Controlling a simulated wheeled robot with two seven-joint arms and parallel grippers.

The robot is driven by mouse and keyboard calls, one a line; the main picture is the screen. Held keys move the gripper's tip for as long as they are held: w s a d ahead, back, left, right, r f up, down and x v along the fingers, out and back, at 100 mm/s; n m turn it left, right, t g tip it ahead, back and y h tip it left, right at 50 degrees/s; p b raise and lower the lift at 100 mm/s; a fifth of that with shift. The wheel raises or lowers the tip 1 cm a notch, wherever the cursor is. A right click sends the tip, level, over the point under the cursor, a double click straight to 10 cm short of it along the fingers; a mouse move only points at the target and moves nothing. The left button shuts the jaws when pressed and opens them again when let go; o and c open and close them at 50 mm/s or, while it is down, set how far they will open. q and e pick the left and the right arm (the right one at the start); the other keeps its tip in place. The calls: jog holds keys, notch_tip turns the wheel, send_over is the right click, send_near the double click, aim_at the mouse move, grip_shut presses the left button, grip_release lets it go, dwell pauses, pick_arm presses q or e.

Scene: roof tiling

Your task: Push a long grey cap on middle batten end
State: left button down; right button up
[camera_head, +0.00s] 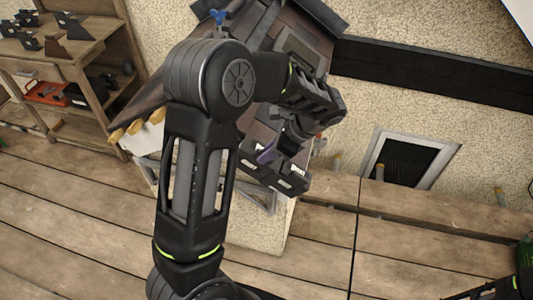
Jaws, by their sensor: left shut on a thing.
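My left arm reaches up across the middle of the view and bends down to the right. Its gripper (279,145) is shut on a small purple-grey piece (266,156), low beside the roof's right part. The arm and wrist hide much of this piece, so I cannot tell its full shape. The middle one shows bare wood. Of my right arm, only a dark part shows in the bottom right corner, and its gripper is not in view.
A wooden shelf (98,48) at the upper left holds several dark pieces and a red tray (46,93). Dark labelled pieces (291,178) lie near my left gripper. A framed dark opening (405,160) is in the rough wall.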

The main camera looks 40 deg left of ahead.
pick_arm(q)
jog(key=shift+w+a, duration=0.15)
jog(key=shift+w, duration=0.35)
dwell(0.9)
jog(key=c, duration=1.4)
grip_release()
jog(key=shift+o, duration=0.2)
jog(key=shift+r, duration=0.1)
jog(key=shift+p+v, duration=2.2)
jog(key=shift+v, duration=0.75)
